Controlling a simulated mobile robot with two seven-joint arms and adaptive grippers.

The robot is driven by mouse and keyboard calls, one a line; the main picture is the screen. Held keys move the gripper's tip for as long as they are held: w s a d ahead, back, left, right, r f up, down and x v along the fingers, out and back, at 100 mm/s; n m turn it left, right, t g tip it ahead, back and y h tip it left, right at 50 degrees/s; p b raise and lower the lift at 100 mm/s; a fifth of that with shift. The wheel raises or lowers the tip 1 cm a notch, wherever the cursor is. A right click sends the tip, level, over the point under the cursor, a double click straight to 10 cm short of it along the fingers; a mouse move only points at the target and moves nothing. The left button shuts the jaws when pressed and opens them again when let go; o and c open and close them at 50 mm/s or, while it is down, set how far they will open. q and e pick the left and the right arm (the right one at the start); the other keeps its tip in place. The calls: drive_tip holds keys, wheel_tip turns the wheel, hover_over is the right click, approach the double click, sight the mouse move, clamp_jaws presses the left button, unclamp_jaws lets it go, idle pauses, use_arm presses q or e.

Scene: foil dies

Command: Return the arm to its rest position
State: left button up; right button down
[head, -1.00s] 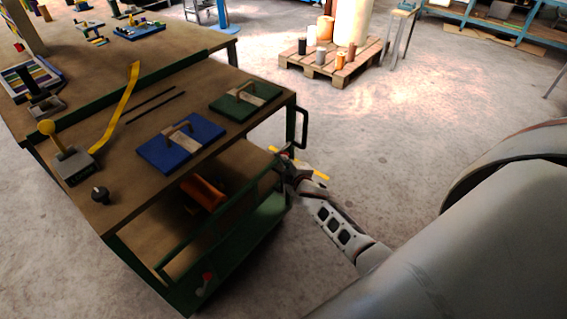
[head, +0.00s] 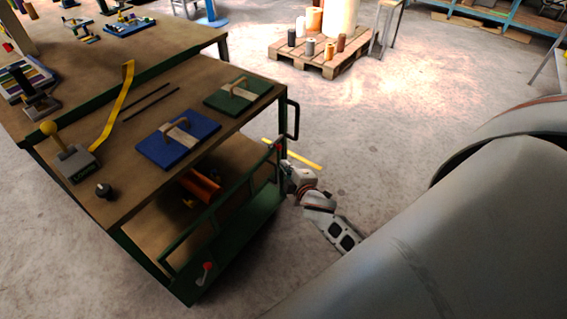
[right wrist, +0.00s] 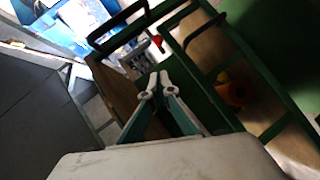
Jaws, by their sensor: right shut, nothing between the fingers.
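My right arm's wrist end shows in the head view beside the right end of the green-framed cart (head: 190,285), at lower-shelf height. The fingers are hard to make out there. In the right wrist view, my right gripper (right wrist: 158,80) has its fingertips together with nothing between them, and the cart's green frame lies beyond. A blue die plate (head: 178,142) and a green die plate (head: 239,96), each with a handle, lie flat on the cart top. My left gripper is in neither view.
A yellow-knobbed lever press (head: 75,160), a black knob (head: 103,191) and a yellow strip (head: 112,110) are on the cart top. An orange roll (head: 201,186) lies on the lower shelf. A pallet (head: 320,62) with rolls stands behind.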

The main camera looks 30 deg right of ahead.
drive_tip(key=shift+a, duration=0.1)
idle(0.4)
drive_tip(key=s+a+f+m+g+y, duration=0.1)
drive_tip(key=s+a+f+m+y, duration=0.1)
drive_tip(key=s+a, duration=0.7)
drive_tip(key=s+a+f+m+g+y, duration=0.2)
drive_tip(key=s+a+m+y, duration=0.2)
drive_tip(key=s+a, duration=0.5)
drive_tip(key=s+m, duration=0.1)
drive_tip(key=s, duration=0.4)
drive_tip(key=shift+s+a+f, duration=0.15)
drive_tip(key=shift+a+f, duration=0.05)
drive_tip(key=shift+f, duration=0.05)
